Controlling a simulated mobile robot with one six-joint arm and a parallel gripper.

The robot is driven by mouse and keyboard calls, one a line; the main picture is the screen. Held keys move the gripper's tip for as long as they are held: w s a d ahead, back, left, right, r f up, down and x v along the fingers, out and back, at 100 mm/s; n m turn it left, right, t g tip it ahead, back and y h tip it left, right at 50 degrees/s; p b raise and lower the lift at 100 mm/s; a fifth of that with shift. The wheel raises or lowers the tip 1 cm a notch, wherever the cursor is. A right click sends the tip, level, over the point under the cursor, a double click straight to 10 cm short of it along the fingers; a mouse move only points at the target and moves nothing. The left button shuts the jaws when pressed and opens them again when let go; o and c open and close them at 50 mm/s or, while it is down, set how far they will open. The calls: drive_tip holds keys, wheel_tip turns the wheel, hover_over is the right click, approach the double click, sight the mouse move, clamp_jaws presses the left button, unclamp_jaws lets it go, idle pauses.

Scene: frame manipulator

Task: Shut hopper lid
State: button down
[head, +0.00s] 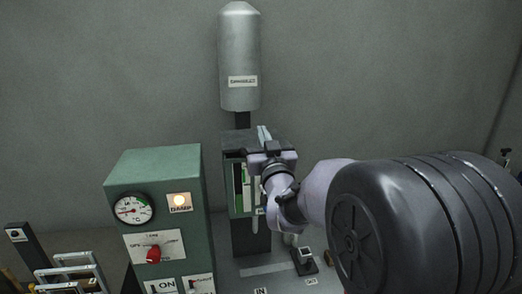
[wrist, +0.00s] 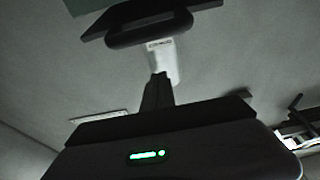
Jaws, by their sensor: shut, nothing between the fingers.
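My gripper (head: 265,135) is at the top of the dark machine in the head view, at its right side. The pale fingers look close together, and I see nothing held. The machine's dark top (head: 237,139) is partly hidden behind my gripper and wrist. A dark plate with a loop-shaped bar (wrist: 150,27) shows at the top of the wrist view; I cannot tell whether it is the hopper lid. I cannot tell from these frames how far the lid is open, or whether my gripper touches it.
A grey labelled cylinder (head: 239,60) stands on a dark post above the machine. A green cabinet (head: 165,195) with a gauge (head: 132,208), a lit lamp (head: 180,200) and a red knob (head: 153,254) stands left. Metal frames (head: 75,272) are at lower left.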

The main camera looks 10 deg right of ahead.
wheel_tip(320, 180, down, 9)
drive_tip(key=s+t+b, duration=0.1)
drive_tip(key=t+b, duration=0.2)
drive_tip(key=b, duration=1.8)
drive_tip(key=shift+s+t+b, duration=0.2)
drive_tip(key=shift+t+b, duration=0.1)
drive_tip(key=shift+b, duration=0.1)
drive_tip(key=shift+r+b, duration=0.1)
drive_tip(key=shift+b, duration=0.2)
wheel_tip(320, 180, up, 4)
drive_tip(key=s, duration=0.1)
drive_tip(key=v, duration=1)
drive_tip(key=s+d+f+m+g, duration=0.1)
drive_tip(key=s+f+g, duration=0.15)
drive_tip(key=f, duration=0.25)
drive_tip(key=s+f+m+g, duration=0.2)
drive_tip(key=f+g, duration=0.2)
drive_tip(key=f, duration=0.2)
drive_tip(key=s+a+f+g+y, duration=0.1)
drive_tip(key=s+a+f+g, duration=0.1)
drive_tip(key=s+f+g, duration=0.4)
drive_tip(key=s+a+f+m+g+y, duration=0.1)
drive_tip(key=s+a+f+g, duration=0.2)
drive_tip(key=s+f, duration=1.1)
drive_tip(key=s+g, duration=0.3)
drive_tip(key=s, duration=0.2)
drive_tip(key=shift+f+b, duration=0.2)
drive_tip(key=shift+b, duration=0.1)
